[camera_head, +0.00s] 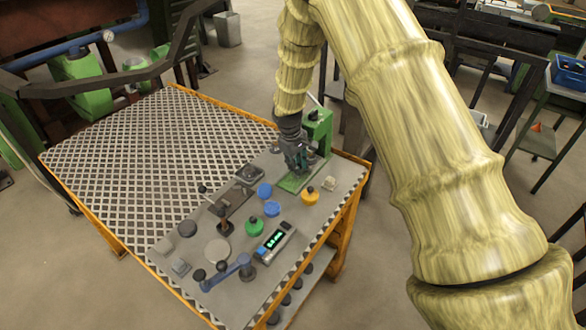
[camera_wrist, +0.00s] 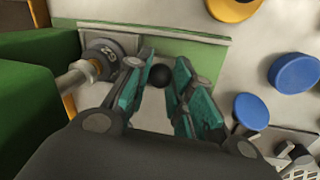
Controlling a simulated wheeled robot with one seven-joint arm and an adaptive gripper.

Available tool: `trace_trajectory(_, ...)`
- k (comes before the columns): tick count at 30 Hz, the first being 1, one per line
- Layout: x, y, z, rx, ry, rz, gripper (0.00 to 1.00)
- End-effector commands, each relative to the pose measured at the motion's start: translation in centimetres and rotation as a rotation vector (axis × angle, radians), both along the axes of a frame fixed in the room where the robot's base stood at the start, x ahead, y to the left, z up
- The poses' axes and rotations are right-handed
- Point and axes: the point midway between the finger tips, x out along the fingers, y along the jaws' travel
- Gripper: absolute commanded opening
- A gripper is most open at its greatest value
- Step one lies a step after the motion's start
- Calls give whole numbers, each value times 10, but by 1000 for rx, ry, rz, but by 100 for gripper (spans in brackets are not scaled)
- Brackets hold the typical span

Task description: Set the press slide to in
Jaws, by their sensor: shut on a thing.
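The green press (camera_head: 318,132) stands at the back right of the workbench, with a green base plate (camera_head: 297,180) in front of it. My gripper (camera_head: 298,168) is low over this plate, close against the press. In the wrist view my gripper (camera_wrist: 162,95) has its teal-padded fingers on either side of a black ball knob (camera_wrist: 160,76) and is shut on it. The press's green body (camera_wrist: 30,95) fills the left edge there, with a metal rod and dark round end (camera_wrist: 100,58) beside the left finger. The slide's position cannot be told; the gripper hides much of it.
Blue buttons (camera_wrist: 250,110) and a yellow one (camera_wrist: 232,8) lie to the right in the wrist view. The head view shows a green button (camera_head: 254,227), a display box (camera_head: 274,242), a blue lever (camera_head: 228,271) and a bare grating (camera_head: 150,160) at left.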

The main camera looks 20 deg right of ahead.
Motion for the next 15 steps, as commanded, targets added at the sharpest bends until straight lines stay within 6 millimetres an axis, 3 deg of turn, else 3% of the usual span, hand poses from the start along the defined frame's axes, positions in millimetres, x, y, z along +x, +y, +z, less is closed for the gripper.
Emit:
trace_trajectory(8,4,-5,1,-3,-7,1,0)
trace_trajectory(9,5,-5,1,-3,-7,1,28)
trace_trajectory(12,5,-5,1,-3,-7,0,46)
trace_trajectory(15,4,-4,1,-3,-6,1,46)
